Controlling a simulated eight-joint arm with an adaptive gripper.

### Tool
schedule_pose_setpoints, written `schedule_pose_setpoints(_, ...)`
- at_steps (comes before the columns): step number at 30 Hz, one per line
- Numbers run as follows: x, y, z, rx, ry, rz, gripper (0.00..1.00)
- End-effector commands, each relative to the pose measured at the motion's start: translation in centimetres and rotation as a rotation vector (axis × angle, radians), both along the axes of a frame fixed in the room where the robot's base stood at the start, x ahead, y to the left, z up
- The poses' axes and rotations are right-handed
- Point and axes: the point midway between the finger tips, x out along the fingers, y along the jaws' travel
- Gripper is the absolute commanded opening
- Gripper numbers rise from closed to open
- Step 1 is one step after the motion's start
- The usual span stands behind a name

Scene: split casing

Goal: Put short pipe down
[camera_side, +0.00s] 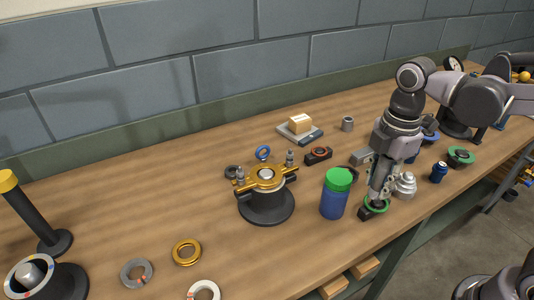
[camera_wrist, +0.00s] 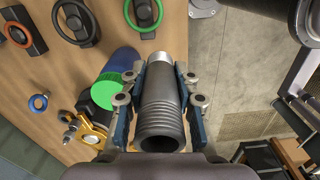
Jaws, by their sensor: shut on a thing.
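In the side view my gripper (camera_side: 378,190) points down right over a black block with a green ring (camera_side: 377,206), near the table's front edge. The pipe is mostly hidden there by the fingers. In the wrist view the green-ringed block (camera_wrist: 143,12) shows just past the pipe's far end. I cannot tell whether the pipe touches it.
A blue jar with a green lid (camera_side: 336,192) stands close left of my gripper. A silver stepped part (camera_side: 405,185) stands close right. A casing with a gold top (camera_side: 267,178) is further left. An orange-ringed block (camera_side: 318,155) lies behind.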

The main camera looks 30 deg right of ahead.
Motion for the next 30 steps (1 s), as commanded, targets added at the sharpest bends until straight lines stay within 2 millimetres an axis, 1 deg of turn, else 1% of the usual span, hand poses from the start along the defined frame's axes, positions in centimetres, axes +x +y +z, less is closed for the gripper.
schedule_pose_setpoints(9, 4.2, -1.5, -0.8, 0.0, 0.0, -0.512, 0.0)
schedule_pose_setpoints(18, 7.6, -3.1, -1.9, 0.0, 0.0, -0.96, 0.0)
schedule_pose_setpoints(24, 9.5, -4.2, -2.8, 0.0, 0.0, -1.223, 0.0)
schedule_pose_setpoints(30, 10.7, -4.9, -3.4, 0.0, 0.0, -1.392, 0.0)
